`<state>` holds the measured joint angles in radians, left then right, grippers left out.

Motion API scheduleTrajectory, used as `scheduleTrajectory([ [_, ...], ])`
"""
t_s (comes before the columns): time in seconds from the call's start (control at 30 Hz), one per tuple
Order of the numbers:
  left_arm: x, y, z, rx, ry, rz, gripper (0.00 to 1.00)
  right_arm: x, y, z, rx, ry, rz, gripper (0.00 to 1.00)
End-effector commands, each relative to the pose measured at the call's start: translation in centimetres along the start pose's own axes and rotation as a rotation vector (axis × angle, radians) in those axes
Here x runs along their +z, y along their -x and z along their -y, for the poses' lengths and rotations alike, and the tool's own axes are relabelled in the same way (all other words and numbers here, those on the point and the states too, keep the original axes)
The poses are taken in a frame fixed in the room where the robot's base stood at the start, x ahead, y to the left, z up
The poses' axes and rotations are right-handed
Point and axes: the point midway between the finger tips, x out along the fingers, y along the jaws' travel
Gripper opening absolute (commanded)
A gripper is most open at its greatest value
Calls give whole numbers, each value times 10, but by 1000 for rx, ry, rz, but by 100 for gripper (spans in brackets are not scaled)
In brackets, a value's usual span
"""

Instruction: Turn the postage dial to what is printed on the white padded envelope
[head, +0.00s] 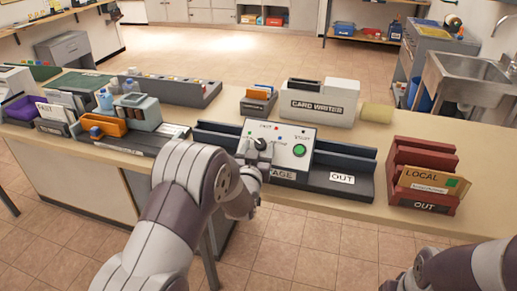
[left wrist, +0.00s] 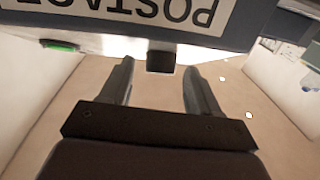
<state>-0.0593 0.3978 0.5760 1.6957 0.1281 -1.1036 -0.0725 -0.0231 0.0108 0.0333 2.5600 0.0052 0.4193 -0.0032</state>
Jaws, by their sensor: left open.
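The postage machine (head: 308,138) stands near the front edge of the counter, with a pale sloped panel, a green button (head: 299,150) and a dark dial knob (head: 261,144). My left gripper (head: 253,154) is at the panel, partly hidden by its own wrist. In the left wrist view, its two fingers (left wrist: 160,85) are open and apart, with the dark knob (left wrist: 160,61) between their tips. I cannot tell whether they touch it. The dial's setting is not readable. I cannot identify the white padded envelope. My right gripper is out of view; only its arm shows.
A red rack (head: 411,201) marked OUT holds a brown LOCAL envelope (head: 434,182) at right. A card writer (head: 320,103) stands behind the machine. A rack with white envelopes (head: 62,102) and an orange tray (head: 103,124) are at left. A dark OUT tray (head: 361,186) flanks the machine.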

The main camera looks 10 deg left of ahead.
Motion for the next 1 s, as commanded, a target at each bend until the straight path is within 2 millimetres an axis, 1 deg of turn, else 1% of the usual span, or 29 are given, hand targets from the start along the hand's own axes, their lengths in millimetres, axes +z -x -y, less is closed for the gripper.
scheduleTrajectory([
  [0.23,1,-1,0,0,0,1,61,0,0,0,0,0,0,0],
  [0.27,1,-1,0,0,0,1,58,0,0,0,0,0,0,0],
  [0.3,1,-1,0,0,0,1,45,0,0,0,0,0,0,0],
  [0.37,1,-1,0,0,0,1,26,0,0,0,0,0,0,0],
  [0.4,1,-1,0,0,0,1,13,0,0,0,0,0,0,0],
  [0.43,1,-1,0,0,0,1,6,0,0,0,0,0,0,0],
  [0.77,2,-1,2,27,-20,-1,6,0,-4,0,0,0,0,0],
  [1.0,3,-1,6,142,-99,-11,6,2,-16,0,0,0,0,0],
])
